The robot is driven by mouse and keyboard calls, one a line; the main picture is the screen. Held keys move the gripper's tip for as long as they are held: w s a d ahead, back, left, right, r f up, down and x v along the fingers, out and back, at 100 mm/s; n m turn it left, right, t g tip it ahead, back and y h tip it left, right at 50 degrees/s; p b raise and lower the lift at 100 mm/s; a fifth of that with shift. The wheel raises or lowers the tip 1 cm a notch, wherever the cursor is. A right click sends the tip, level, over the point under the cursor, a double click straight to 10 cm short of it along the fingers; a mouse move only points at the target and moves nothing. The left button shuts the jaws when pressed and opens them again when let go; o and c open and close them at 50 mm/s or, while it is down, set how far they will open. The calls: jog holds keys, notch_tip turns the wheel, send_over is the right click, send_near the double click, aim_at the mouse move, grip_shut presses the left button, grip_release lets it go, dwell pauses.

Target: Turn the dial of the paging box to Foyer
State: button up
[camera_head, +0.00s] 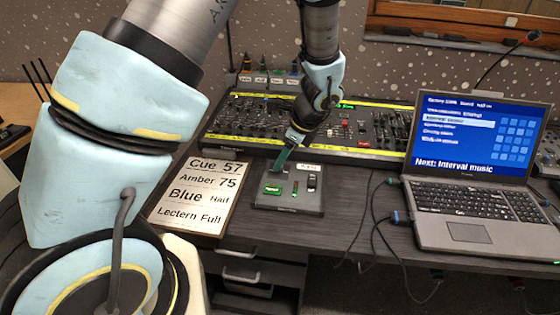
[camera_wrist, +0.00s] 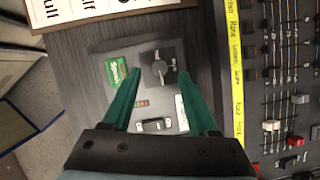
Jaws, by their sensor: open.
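A small grey box (camera_head: 290,203) sits on the dark desk and looks like the paging box. It has a green button (camera_head: 272,188), a small lit indicator and a switch. My gripper (camera_head: 281,165) is over the box's far left part and hides the dial in the head view. In the wrist view my gripper (camera_wrist: 158,76) is open, its green fingers either side of the dial, with nothing between them.
A cue sheet (camera_head: 200,195) lies left of the box. A mixing console (camera_head: 365,130) with faders stands behind it and close on the right in the wrist view.

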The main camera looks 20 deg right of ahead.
jog(key=shift+x, duration=1.65)
grip_shut()
